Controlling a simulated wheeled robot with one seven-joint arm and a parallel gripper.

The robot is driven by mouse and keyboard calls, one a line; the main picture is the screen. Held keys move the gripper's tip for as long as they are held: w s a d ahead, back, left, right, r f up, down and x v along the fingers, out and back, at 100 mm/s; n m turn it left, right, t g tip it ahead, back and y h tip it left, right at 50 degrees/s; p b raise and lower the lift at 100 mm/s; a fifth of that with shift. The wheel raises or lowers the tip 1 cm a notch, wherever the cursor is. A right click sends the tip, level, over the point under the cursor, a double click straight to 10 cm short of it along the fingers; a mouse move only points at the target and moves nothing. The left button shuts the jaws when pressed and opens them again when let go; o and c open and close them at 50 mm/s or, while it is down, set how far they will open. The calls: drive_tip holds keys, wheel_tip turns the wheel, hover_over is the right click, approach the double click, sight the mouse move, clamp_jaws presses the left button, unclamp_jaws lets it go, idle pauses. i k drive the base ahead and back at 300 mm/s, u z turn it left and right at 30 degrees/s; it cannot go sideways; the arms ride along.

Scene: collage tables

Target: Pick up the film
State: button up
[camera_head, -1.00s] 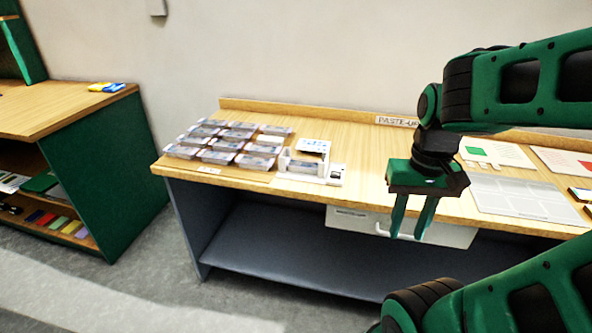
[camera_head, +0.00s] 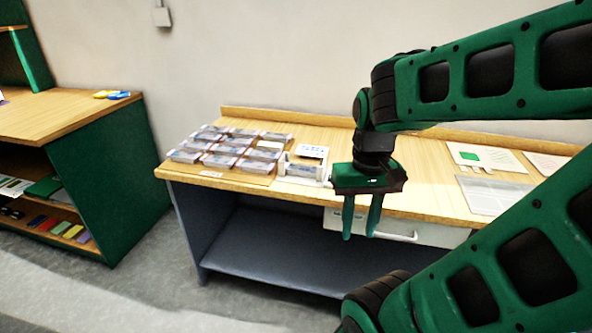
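I cannot make out for certain which thing is the film. Several clear boxes (camera_head: 222,153) stand in rows on the left part of the wooden table. A white holder (camera_head: 303,163) with an open front stands just right of them, with something pale in it that is too small to tell. My gripper (camera_head: 361,237) points down with its two fingers apart and nothing between them. In the picture it hangs in front of the table's front edge, right of the white holder and over the drawer.
The wooden table (camera_head: 415,180) has a drawer (camera_head: 385,227) with a handle under its top. A white sheet with a green square (camera_head: 482,158) and a grey grid (camera_head: 495,195) lie at the right. A green-sided shelf unit (camera_head: 120,170) stands at the left, with bare floor between.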

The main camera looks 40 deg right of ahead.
sight(309, 168)
drive_tip(key=i, duration=1)
drive_tip(key=z, duration=0.05)
